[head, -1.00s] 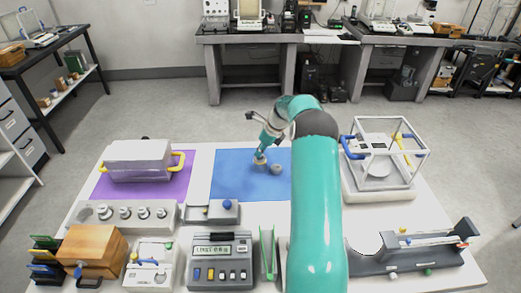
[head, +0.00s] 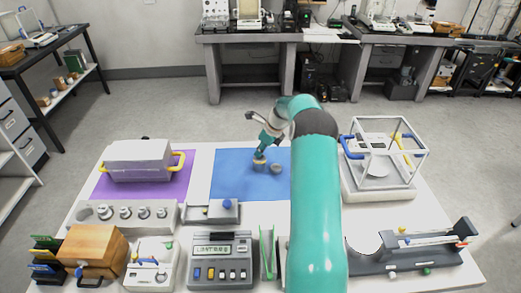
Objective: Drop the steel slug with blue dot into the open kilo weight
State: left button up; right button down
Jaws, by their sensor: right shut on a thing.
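The blue mat (head: 232,178) lies in the back middle of the white table. A small round metal weight with a yellowish rim (head: 260,166) stands on it; I take it for the open kilo weight. A second low, round grey metal piece (head: 277,169) sits just to its right. My right gripper (head: 261,155) points down right over the yellowish-rimmed weight. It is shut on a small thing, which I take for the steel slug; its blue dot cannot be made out. Whether the slug touches the weight I cannot tell. My left gripper is not in view.
A glass-sided balance (head: 351,190) stands at the right and a lidded box on a purple mat (head: 178,187) at the left. A weight rack (head: 90,221), wooden box (head: 93,243) and display unit (head: 221,259) line the front. The mat's left part is clear.

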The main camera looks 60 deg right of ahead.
jog(key=shift+f, duration=0.45)
dwell(0.3)
jog(key=c, duration=1.1)
grip_release()
jog(key=shift+c, duration=0.2)
jog(key=v, duration=1.2)
